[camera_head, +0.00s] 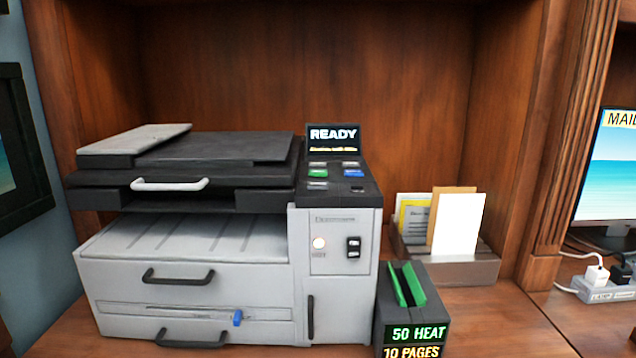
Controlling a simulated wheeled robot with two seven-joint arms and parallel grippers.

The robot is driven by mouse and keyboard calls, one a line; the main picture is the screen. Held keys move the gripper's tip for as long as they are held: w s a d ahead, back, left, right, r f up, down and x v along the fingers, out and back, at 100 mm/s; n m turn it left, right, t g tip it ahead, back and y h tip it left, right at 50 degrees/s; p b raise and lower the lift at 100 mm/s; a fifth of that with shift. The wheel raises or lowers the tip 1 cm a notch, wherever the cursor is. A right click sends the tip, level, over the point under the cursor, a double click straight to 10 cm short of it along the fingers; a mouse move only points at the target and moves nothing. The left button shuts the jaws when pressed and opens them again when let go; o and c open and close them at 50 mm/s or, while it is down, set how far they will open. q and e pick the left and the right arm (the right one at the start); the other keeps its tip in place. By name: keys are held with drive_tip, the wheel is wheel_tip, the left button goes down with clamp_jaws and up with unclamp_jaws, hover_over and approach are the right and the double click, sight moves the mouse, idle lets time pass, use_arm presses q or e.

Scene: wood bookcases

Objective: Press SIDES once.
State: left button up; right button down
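A grey and black printer (190,285) stands on the wooden desk, its screen (333,138) reading READY above a smaller yellow line. Its dark control panel (338,195) faces up at the right and bears several small buttons. One is a blue button (354,173); others look green, grey or dark. The labels are too small to read, so I cannot tell which one is SIDES. The front plate below has a lit round light (319,243) and a dark switch (353,247). Neither of my grippers is in view.
A dark box (412,305) with green upright plates and the words 50 HEAT and 10 PAGES stands right of the printer. Behind it a holder (470,270) carries papers and envelopes. A power strip (605,291) and a MAIL monitor (608,165) are at the far right.

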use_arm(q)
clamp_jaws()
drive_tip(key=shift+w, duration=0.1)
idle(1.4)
